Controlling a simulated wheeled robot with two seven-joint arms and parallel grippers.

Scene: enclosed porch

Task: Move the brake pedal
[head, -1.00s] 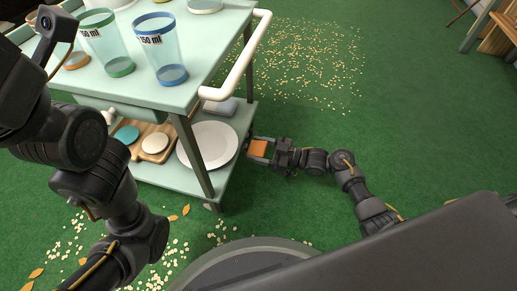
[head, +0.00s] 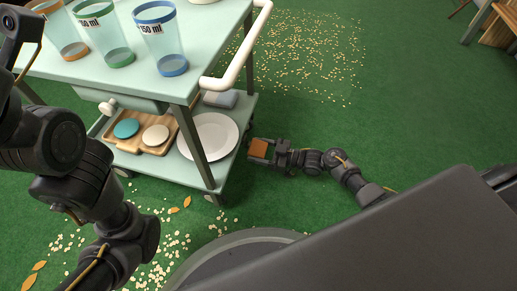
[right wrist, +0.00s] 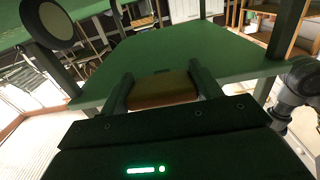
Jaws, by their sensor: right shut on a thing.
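The brake pedal (head: 258,148) appears as a small orange piece low at the right end of the cart's bottom shelf, close to the floor. My right gripper (head: 264,150) reaches in from the right and is shut on it. In the right wrist view the orange-brown piece (right wrist: 163,90) sits between the two dark fingers, and its far parts are hidden. The cart (head: 228,173) has pale green shelves and dark legs. My left arm comes in at the left, but its gripper does not show.
Cups marked 150 ml (head: 160,42) stand on the cart's top, beside a white handle (head: 240,55). A white plate (head: 210,137) and a wooden board (head: 160,143) lie on the lower shelf. Pale flakes (head: 300,55) litter the green floor, which is otherwise open at right.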

